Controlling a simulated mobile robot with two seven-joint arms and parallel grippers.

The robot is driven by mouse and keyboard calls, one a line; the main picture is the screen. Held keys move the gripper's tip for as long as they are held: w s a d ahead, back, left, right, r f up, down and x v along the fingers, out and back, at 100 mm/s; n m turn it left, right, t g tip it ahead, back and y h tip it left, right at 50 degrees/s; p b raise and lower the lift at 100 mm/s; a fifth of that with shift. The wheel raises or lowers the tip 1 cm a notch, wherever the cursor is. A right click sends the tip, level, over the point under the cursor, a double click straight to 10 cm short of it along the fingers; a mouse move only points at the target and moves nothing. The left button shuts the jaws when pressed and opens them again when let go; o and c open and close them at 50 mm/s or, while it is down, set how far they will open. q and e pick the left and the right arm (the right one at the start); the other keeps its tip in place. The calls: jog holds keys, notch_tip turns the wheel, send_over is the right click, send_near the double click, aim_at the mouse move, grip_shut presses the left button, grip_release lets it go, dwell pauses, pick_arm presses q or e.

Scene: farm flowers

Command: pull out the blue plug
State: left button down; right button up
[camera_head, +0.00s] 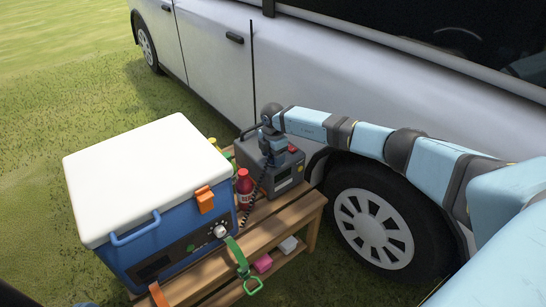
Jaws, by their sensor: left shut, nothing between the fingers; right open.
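I cannot make out a blue plug. A grey power box (287,183) with a small display and a red part on top stands on the wooden bench, beside the car. My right gripper (275,157) is over the top of this box, pointing down, and is open. The gripper and wrist hide part of the box top, and I cannot tell whether the fingers touch anything. A black coiled cord (257,189) hangs from the box's left side, towards the cooler. My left gripper is not in view.
A blue cooler (128,250) with a white lid (145,170) fills the bench's left side. A red bottle (244,187) stands between cooler and box. A green strap (237,255) hangs in front. The wooden bench (285,222) is beside the car's wheel (372,226).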

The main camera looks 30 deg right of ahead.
jog(key=shift+p, duration=0.3)
dwell(0.5)
dwell(0.4)
grip_shut()
jog(key=shift+r+p, duration=3.05)
